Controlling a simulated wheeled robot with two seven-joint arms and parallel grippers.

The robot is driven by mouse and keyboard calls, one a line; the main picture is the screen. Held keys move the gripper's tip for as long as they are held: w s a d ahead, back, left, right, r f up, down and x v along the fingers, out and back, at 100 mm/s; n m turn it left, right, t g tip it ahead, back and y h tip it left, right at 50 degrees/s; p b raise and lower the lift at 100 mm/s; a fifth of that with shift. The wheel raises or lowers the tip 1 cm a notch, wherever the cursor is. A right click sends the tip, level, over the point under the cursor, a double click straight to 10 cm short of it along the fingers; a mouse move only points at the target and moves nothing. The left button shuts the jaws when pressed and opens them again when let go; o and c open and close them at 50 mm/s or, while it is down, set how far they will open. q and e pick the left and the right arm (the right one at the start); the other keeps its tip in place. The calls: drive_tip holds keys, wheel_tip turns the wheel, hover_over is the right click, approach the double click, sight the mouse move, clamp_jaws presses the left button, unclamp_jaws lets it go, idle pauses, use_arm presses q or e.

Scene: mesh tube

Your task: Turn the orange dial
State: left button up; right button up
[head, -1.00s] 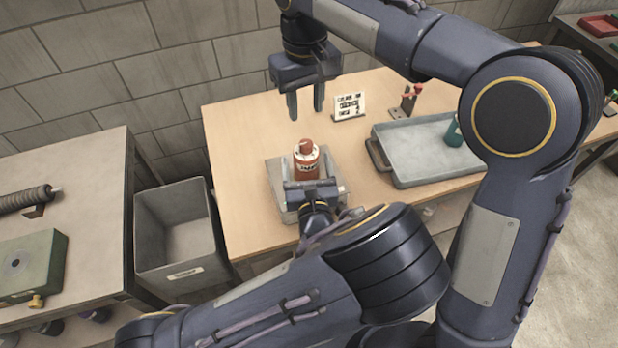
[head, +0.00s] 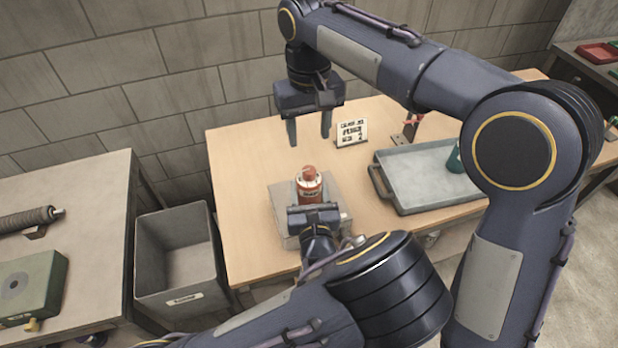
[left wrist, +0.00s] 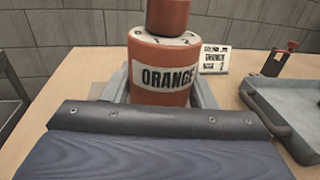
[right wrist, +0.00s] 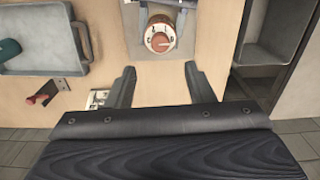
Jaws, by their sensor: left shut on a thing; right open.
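The orange dial is a round orange canister (head: 309,193) with a black "ORANGE" label and a smaller orange knob (head: 308,172) on top. In the right wrist view the knob (right wrist: 160,41) shows from above, ringed by a pale face with dark marks. My left gripper (head: 312,206) is shut on the canister body from the near side; the canister (left wrist: 161,80) fills the middle of the left wrist view. My right gripper (head: 308,140) is open and empty, pointing down, above and beyond the knob, apart from it.
A small printed sign (head: 352,132) stands behind the dial. A grey tray (head: 400,207) with a teal item (head: 455,158) lies to the right. A grey bin (head: 180,285) stands left of the table, beside another bench (head: 85,180). The tabletop left of the dial is clear.

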sight(309, 169)
wheel_tip(309, 169, down, 10)
drive_tip(key=m, duration=1.3)
drive_tip(key=shift+f, duration=0.1)
drive_tip(key=c, duration=1)
